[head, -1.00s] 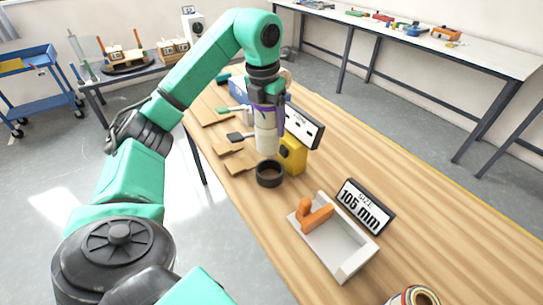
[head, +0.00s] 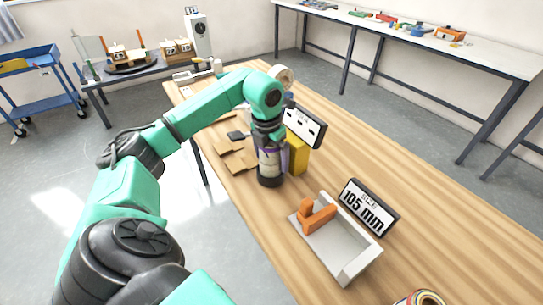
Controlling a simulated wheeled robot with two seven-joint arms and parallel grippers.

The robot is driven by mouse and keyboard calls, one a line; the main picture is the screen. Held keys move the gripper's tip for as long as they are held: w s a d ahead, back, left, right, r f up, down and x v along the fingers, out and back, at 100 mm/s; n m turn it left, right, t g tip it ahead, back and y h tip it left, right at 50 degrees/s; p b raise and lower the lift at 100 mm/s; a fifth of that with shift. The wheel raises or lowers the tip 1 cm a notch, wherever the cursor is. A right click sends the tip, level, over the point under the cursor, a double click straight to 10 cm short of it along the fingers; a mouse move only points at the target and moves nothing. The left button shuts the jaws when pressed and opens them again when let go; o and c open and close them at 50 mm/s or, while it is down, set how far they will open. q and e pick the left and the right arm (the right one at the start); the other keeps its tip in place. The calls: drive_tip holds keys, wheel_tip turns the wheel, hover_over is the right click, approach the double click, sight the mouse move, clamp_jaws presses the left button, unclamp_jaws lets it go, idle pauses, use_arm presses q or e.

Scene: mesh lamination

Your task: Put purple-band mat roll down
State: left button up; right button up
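The purple-band mat roll (head: 267,164) is pale with a purple band and stands upright. Its lower end is at the black ring holder (head: 270,181) on the wooden table, and seems to be inside it. My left gripper (head: 269,147) points down from above and is shut around the upper part of the roll. The gripper hides the roll's top and part of its band. My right gripper is not in view.
A yellow block (head: 298,155) and a dark-framed sign (head: 304,125) stand close behind the roll. Brown flat pieces (head: 238,160) lie to the left. A grey tray (head: 345,262) with an orange piece (head: 316,216) and a "105 mm" sign (head: 367,207) are at the front right.

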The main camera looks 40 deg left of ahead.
use_arm(q)
drive_tip(key=r, duration=0.4)
drive_tip(key=s+r, duration=0.1)
drive_tip(key=r, duration=0.3)
drive_tip(key=r+p, duration=0.1)
drive_tip(key=r, duration=0.3)
drive_tip(key=shift+s+r, duration=0.15)
drive_tip(key=shift+s, duration=0.05)
drive_tip(key=shift+r, duration=0.1)
